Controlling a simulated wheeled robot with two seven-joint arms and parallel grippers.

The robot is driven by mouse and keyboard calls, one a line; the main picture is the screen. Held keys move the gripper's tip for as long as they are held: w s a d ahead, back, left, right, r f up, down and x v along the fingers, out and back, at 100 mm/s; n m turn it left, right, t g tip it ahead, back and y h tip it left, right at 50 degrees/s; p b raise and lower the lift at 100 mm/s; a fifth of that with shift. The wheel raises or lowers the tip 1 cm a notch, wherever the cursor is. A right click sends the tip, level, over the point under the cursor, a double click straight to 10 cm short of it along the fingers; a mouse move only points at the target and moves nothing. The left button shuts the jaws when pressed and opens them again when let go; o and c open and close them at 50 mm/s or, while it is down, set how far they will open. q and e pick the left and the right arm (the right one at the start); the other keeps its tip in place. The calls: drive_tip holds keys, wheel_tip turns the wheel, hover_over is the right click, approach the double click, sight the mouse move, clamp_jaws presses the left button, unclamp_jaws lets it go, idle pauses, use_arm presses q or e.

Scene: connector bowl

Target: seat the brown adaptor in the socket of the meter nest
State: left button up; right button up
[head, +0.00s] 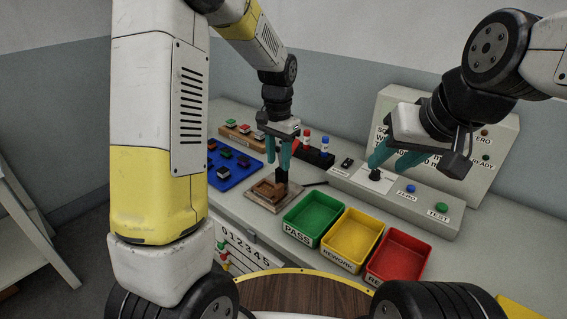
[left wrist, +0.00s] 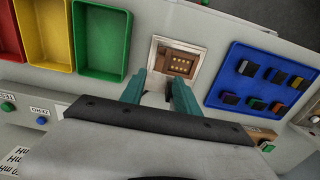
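A brown block (head: 265,189), which I take for the brown adaptor, sits on a pale square base (head: 284,209). In the left wrist view the block (left wrist: 178,61) shows rows of small tan contacts. My left gripper (head: 279,154) points down above its far side, with its teal fingers apart. A dark upright piece (head: 281,175) shows under the fingers; I cannot tell whether they touch it. The meter console has a white plate (head: 365,182) with a dark spot, perhaps the socket. My right gripper (head: 388,160) is open just above that plate and partly covers it.
Green (head: 313,217), yellow (head: 352,240) and red (head: 399,257) trays stand in front of the console. A blue tray (head: 225,180) with small connectors lies left of the base. Console buttons ZERO (head: 411,188) and TEST (head: 441,208) are at right. A black rack (head: 315,156) stands behind.

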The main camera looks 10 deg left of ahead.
use_arm(q)
drive_tip(key=s+a+r+n+t+h, duration=0.1)
drive_tip(key=s+a+r+n+t, duration=0.2)
drive_tip(key=s+r, duration=0.7)
drive_tip(key=s+a+r+n+t, duration=0.1)
drive_tip(key=s+r, duration=0.1)
drive_tip(key=s, duration=0.4)
drive_tip(key=s+a+r+n+t+h, duration=0.1)
drive_tip(key=s+a+r+n+t, duration=0.1)
drive_tip(key=s, duration=0.3)
drive_tip(key=shift+v, duration=0.8)
